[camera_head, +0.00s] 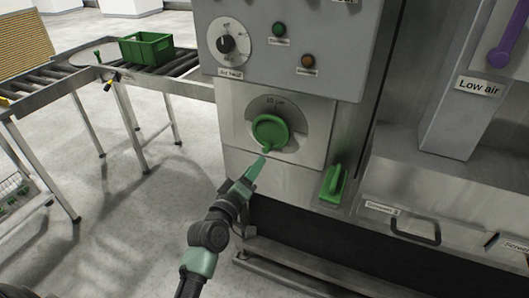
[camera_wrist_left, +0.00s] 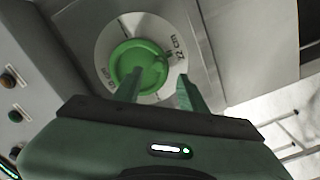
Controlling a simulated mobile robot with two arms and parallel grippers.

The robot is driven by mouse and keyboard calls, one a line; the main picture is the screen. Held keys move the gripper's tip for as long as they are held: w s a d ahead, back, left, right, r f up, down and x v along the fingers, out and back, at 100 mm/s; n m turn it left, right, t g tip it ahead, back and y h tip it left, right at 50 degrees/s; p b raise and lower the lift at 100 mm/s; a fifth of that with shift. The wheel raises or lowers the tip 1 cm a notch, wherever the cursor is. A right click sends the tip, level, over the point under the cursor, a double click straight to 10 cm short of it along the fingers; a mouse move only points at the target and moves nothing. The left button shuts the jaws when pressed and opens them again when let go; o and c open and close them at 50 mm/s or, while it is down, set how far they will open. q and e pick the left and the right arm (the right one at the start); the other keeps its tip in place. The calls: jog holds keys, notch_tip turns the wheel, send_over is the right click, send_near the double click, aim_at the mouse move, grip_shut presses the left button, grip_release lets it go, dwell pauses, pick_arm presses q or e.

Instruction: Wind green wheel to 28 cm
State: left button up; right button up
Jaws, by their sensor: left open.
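The green wheel (camera_head: 270,132) sits on a round pale dial plate on the front of the grey machine. In the head view the dial plate (camera_head: 292,108) shows a mark that seems to read 15 cm. The wheel also fills the upper middle of the left wrist view (camera_wrist_left: 138,66), where a 22 cm mark is readable beside it. My left gripper (camera_head: 262,160) is just below the wheel in the head view. In the wrist view its two fingers (camera_wrist_left: 160,92) are open, one overlapping the wheel's edge and the other beside it. Contact cannot be told. My right gripper is not in view.
A purple lever (camera_head: 508,42) is at far right. A roller conveyor (camera_head: 60,82) with a green crate (camera_head: 146,48) stands left.

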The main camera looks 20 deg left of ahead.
aim_at(264, 152)
pick_arm(q)
jog(key=w+p, duration=0.1)
jog(key=w, duration=0.6)
jog(key=shift+w+d+r, duration=0.1)
jog(key=shift+w+d, duration=0.05)
jog(key=shift+w, duration=0.2)
grip_shut()
